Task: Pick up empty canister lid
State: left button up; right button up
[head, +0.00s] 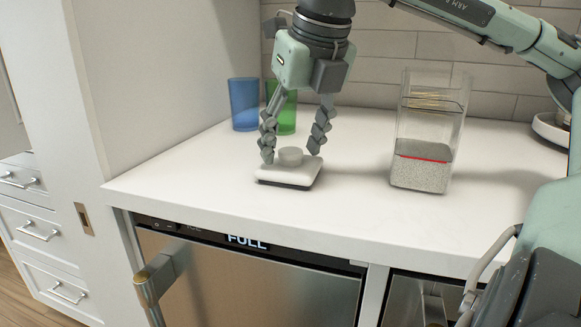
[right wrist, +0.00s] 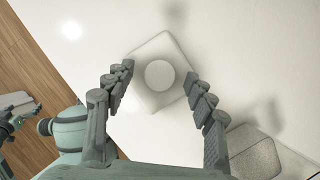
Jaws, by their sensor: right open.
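The canister lid (head: 290,176) is a white rounded-square plate with a round knob on top. It lies flat on the counter near the front edge. In the right wrist view the lid (right wrist: 172,46) shows from above, with its knob in the middle. My right gripper (head: 291,154) points down over the lid, with its fingers spread on either side of the knob. In the right wrist view the gripper (right wrist: 159,72) is open and empty, its fingertips around the lid's edges. My left gripper does not show clearly.
A clear canister (head: 421,135), open on top and partly filled with grey grains, stands to the right. A blue cup (head: 243,104) and a green cup (head: 287,115) stand behind the gripper. The counter (head: 350,210) is clear in front. A steel appliance (head: 250,280) sits below.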

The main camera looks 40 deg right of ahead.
jog(key=shift+w+f, duration=0.1)
jog(key=shift+f, duration=0.1)
jog(key=shift+c, duration=0.7)
jog(key=c, duration=1)
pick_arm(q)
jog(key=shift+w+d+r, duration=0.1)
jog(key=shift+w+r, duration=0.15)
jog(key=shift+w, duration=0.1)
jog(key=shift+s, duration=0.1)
